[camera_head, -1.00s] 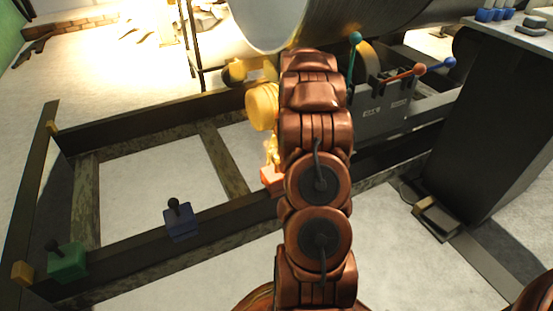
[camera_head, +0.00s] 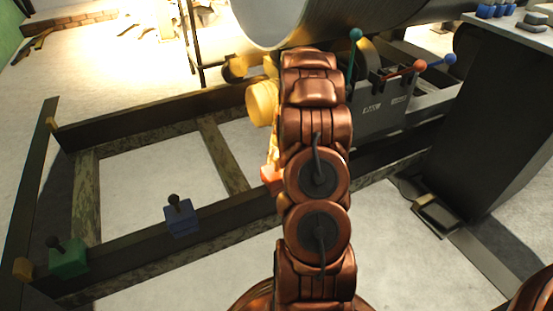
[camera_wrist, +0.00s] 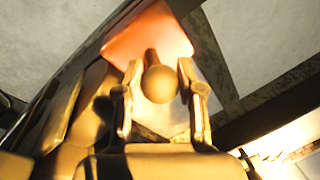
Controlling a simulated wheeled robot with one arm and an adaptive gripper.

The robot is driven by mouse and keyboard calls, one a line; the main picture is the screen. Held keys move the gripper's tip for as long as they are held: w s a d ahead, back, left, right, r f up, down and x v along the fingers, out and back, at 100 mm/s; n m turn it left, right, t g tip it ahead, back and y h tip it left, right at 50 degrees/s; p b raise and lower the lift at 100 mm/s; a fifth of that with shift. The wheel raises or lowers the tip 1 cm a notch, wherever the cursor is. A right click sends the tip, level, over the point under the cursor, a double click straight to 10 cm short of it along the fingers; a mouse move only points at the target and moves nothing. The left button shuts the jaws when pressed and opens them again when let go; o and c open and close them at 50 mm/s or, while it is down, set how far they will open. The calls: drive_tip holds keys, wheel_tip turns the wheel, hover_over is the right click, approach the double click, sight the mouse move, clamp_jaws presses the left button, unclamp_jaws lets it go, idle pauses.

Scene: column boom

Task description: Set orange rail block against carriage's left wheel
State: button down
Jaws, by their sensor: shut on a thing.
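The orange rail block (camera_head: 268,178) shows at the left edge of my arm, mostly hidden behind it. In the wrist view the block (camera_wrist: 150,35) is a red-orange slab with a dark round knob (camera_wrist: 160,84). My gripper (camera_wrist: 162,90) is shut on this knob, one finger on each side. The block is close to the near rail (camera_head: 130,249); I cannot tell whether it touches. The grey carriage (camera_head: 385,112) with levers stands to the right of my arm. A yellowish wheel (camera_head: 234,69) shows at the far rail; the near left wheel is not clearly visible.
A blue block (camera_head: 181,219) and a green block (camera_head: 68,257), both with dark knobs, sit on the near rail at the left. A large metal cylinder (camera_head: 330,20) hangs above the carriage. A dark column (camera_head: 480,130) stands at the right.

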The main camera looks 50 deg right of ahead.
drive_tip(key=shift+f, duration=0.9)
idle(0.5)
drive_tip(key=c, duration=0.6)
unclamp_jaws()
drive_tip(key=shift+c, duration=0.2)
wheel_tip(320, 180, up, 12)
drive_tip(key=s+d, duration=0.1)
drive_tip(key=s, duration=0.1)
drive_tip(key=shift+d+f, duration=0.15)
idle(0.4)
